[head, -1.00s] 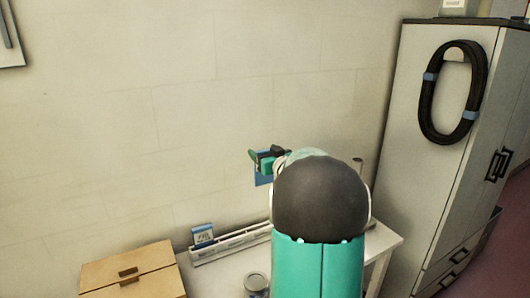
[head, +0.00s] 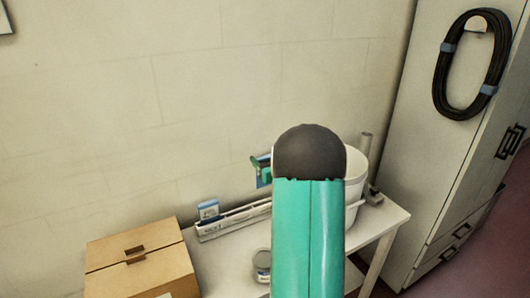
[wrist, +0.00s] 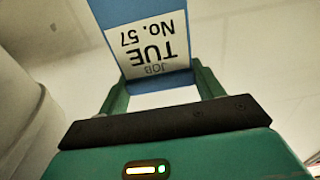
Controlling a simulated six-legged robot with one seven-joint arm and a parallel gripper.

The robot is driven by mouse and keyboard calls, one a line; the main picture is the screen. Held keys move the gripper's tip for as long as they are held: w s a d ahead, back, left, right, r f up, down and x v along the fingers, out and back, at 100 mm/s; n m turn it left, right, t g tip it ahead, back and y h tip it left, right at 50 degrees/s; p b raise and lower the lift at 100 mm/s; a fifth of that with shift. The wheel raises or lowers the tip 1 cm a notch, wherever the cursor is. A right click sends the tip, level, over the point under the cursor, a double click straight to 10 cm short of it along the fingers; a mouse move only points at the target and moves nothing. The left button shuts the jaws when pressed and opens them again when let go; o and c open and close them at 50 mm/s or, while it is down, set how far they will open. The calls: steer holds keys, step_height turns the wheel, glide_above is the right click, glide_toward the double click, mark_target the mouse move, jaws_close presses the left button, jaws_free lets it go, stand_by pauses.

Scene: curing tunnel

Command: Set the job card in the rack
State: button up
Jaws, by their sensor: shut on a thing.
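The job card (wrist: 150,42) is blue with a white label reading "JOB TUE No. 57", upside down in the wrist view. My gripper (wrist: 160,78) is shut on its edge. In the head view, my gripper (head: 262,171) and a blue bit of the card (head: 261,183) show just left of my arm, which hides the rest. The rack (head: 236,221) is a long pale rail on the table, along the wall. Another blue and white card (head: 208,210) stands at its left end. The held card appears above the rack, apart from it. My arm covers the rack's right part.
A cardboard box (head: 140,265) is at the left and a small can (head: 262,265) stands in front of the rack. A white bucket (head: 355,178) is right of my arm on the white table (head: 390,222). A grey cabinet (head: 415,150) with a coiled hose stands at the right.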

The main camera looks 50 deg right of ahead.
steer(key=shift+f, duration=2.65)
steer(key=shift+s, duration=0.1)
steer(key=shift+f, duration=3.15)
steer(key=o, duration=1.2)
steer(key=shift+c, duration=0.2)
steer(key=shift+s, duration=0.1)
steer(key=v, duration=1.3)
steer(key=shift+s, duration=0.3)
steer(key=shift+a+r, duration=0.1)
